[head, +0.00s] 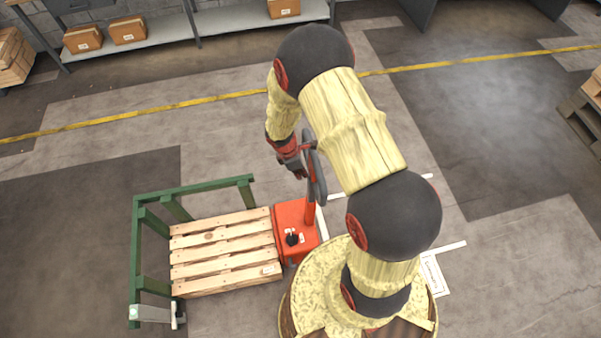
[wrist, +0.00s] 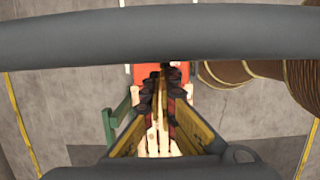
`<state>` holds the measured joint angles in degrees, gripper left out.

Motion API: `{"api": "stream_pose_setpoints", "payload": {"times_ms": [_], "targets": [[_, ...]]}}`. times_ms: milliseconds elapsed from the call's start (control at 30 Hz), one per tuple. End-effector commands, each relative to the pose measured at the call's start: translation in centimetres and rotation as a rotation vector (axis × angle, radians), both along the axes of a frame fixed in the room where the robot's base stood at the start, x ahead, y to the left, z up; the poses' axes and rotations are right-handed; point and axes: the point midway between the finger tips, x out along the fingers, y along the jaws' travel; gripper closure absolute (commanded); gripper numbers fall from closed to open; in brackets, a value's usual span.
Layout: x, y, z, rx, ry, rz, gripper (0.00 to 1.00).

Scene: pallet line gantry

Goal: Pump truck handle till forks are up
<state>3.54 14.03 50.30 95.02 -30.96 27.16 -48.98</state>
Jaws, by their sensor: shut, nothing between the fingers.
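The red pallet truck (head: 293,218) stands at the right end of a wooden pallet (head: 222,249). Its handle rises from the red body to a dark loop grip (head: 321,186). The forks are hidden under the pallet, so their height cannot be told. My gripper (head: 301,174) points down just left of the handle loop, close to it; whether they touch is unclear. In the wrist view my gripper (wrist: 161,86) is shut and empty above the red body (wrist: 150,72). A thick dark bar, apparently the handle grip (wrist: 150,36), crosses the upper wrist view near the camera.
A green rail frame (head: 137,240) bounds the pallet's back and left sides. A grey post-like device (head: 150,313) stands at the front left corner. Shelving (head: 150,42) with cartons lines the back wall. Open floor lies behind the truck, crossed by a yellow line (head: 140,117).

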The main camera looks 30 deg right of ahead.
Motion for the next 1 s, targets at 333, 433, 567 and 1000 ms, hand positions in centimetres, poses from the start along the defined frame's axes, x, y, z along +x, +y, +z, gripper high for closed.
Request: {"api": "stream_pose_setpoints", "payload": {"times_ms": [333, 433, 567, 1000], "targets": [[-0.9, -3.0, 0.6, 0.05, -0.013, -0.009, 1.0], [-1.5, -4.9, 0.7, 0.082, -0.022, -0.011, 1.0], [-2.3, -7.6, 0.5, 0.119, -0.032, -0.009, 1.0], [-5.6, -18.9, -1.9, 0.117, -0.033, -0.009, 1.0]]}}
